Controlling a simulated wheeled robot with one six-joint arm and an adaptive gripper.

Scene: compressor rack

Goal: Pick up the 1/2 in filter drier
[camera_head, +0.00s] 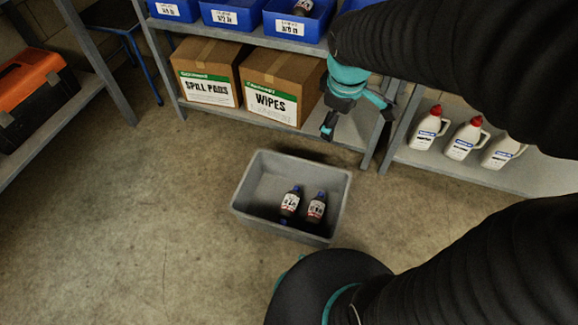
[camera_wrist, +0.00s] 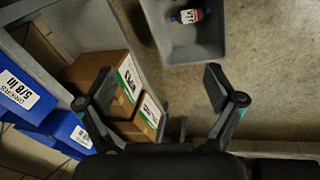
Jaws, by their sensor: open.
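Two dark filter driers with white-and-red labels and blue ends lie in the grey tote (camera_head: 335,190), the left one (camera_head: 290,201) beside the right one (camera_head: 316,207). I cannot read their sizes for sure. Another drier (camera_head: 303,7) shows in a blue bin (camera_head: 298,27) on the shelf, cut off by the top edge. In the wrist view one drier (camera_wrist: 188,15) shows in the tote at the top. My gripper (camera_head: 329,127) is open and empty, in front of the shelf and above the tote's far side; its fingers are spread in the wrist view (camera_wrist: 158,72).
Cartons marked spill pads (camera_head: 208,88) and wipes (camera_head: 270,102) stand on the lower shelf beside my gripper. White bottles (camera_head: 463,139) with red caps stand on the right shelf. An orange and black toolbox (camera_head: 31,80) is at left. The floor (camera_head: 130,220) left of the tote is clear.

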